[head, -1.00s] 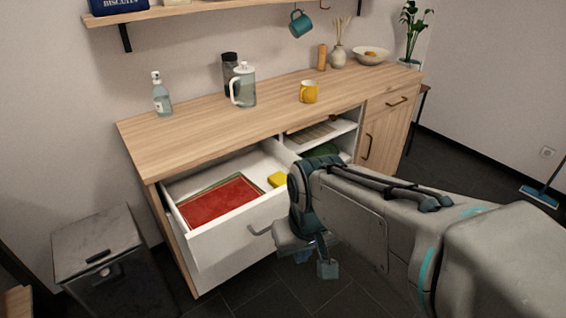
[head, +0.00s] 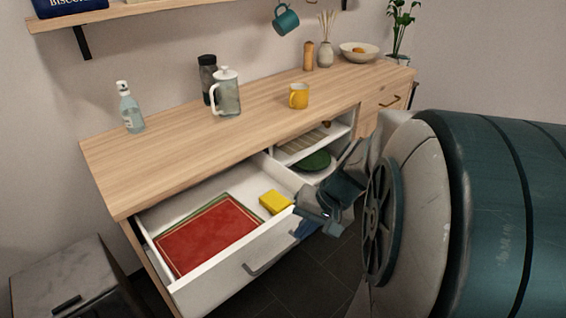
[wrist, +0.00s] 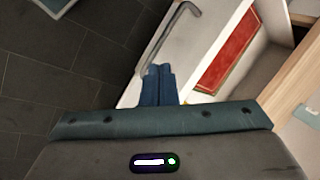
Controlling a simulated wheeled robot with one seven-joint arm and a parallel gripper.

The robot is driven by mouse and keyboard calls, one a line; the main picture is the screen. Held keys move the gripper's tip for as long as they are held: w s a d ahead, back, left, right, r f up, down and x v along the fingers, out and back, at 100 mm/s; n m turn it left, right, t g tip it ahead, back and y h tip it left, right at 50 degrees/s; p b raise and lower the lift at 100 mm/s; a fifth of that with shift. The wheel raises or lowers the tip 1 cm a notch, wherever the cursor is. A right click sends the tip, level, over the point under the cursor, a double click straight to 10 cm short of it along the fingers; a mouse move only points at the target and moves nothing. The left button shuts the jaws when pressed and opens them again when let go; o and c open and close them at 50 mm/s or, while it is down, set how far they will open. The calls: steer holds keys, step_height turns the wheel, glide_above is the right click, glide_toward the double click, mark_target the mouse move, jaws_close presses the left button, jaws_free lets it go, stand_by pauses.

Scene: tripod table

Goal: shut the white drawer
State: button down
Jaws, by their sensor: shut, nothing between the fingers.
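The white drawer (head: 222,283) is pulled out from the left part of the wooden counter. A red book or folder (head: 208,236) and a yellow block (head: 275,202) lie inside it. Its grey bar handle (head: 266,266) is on the front panel, and the handle also shows in the wrist view (wrist: 168,42). My gripper (head: 318,226) is at the right end of the drawer front. In the wrist view its blue fingers (wrist: 158,84) are together and empty, close to the drawer's front panel near the handle. I cannot tell whether they touch the panel.
An open shelf with a green plate (head: 314,160) is right of the drawer. A dark bin (head: 62,268) stands left of the counter. Dark floor is clear in front.

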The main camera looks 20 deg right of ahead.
steer(key=d+f+m+t+h+b, duration=0.1)
steer(key=d+f+m+t, duration=0.25)
steer(key=d, duration=0.55)
steer(key=d+f+m+t+b, duration=0.1)
steer(key=d+f+m+t, duration=0.3)
steer(key=d, duration=0.6)
steer(key=w+a+f, duration=0.2)
steer(key=w, duration=0.3)
steer(key=w+a+f+g, duration=0.1)
steer(key=w+a+f, duration=0.1)
steer(key=w, duration=0.4)
steer(key=shift+b, duration=0.45)
steer(key=shift+w+d+f+m, duration=0.1)
steer(key=shift+f+m, duration=0.05)
steer(key=shift+m, duration=0.1)
